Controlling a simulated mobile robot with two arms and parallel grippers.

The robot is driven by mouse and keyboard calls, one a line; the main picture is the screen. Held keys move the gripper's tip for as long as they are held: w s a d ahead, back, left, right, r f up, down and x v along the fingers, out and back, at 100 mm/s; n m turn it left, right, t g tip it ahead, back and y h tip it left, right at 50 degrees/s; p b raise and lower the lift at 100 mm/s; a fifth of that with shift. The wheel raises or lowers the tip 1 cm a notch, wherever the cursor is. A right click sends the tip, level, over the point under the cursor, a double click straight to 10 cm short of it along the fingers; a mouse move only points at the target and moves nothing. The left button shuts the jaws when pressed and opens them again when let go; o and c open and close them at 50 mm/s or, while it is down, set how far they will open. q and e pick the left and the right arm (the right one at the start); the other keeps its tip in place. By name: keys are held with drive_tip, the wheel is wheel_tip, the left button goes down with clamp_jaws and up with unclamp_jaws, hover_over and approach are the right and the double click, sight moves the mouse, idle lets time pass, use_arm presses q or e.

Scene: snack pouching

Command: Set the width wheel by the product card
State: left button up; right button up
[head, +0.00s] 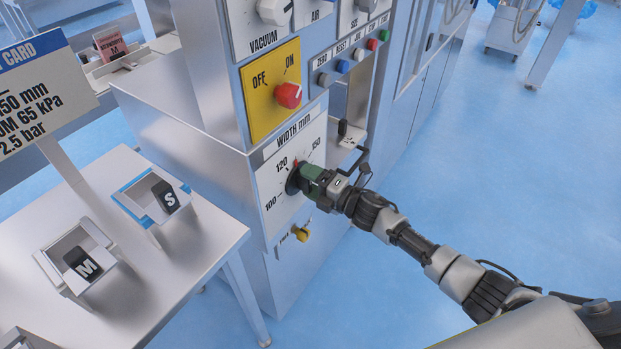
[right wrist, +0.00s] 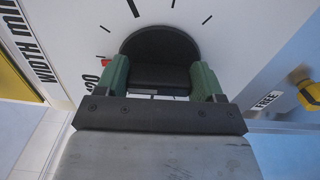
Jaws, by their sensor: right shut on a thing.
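A small red mark shows at the wheel's top in the head view, between 120 and 150. My right gripper (head: 310,180) is shut on the wheel; in the right wrist view its green fingers stand on both sides of the wheel's grip bar. The product card (head: 40,90) stands at the left, partly cut off; "50 mm", "65 kPa" and "2.5 bar" can be read. My left gripper is not in view.
Above the dial is a yellow OFF/ON plate with a red knob (head: 288,95). Below it is a yellow FREE knob (head: 301,235).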

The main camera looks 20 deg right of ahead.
drive_tip(key=m, duration=0.2)
drive_tip(key=m+p, duration=0.1)
drive_tip(key=m, duration=0.3)
drive_tip(key=shift+f+m+p, duration=0.25)
drive_tip(key=shift+m+p, duration=0.05)
drive_tip(key=m, duration=0.3)
drive_tip(key=shift+s+f+p, duration=0.1)
drive_tip(key=shift+p, duration=0.25)
drive_tip(key=shift+a+f+m, duration=0.15)
drive_tip(key=shift+m, duration=1.45)
drive_tip(key=o, duration=0.9)
drive_tip(key=shift+o, duration=0.2)
drive_tip(key=shift+s, duration=0.1)
drive_tip(key=v, duration=1)
drive_tip(key=shift+s+d+b, duration=0.25)
drive_tip(key=shift+d+b, duration=0.05)
drive_tip(key=shift+b, duration=0.1)
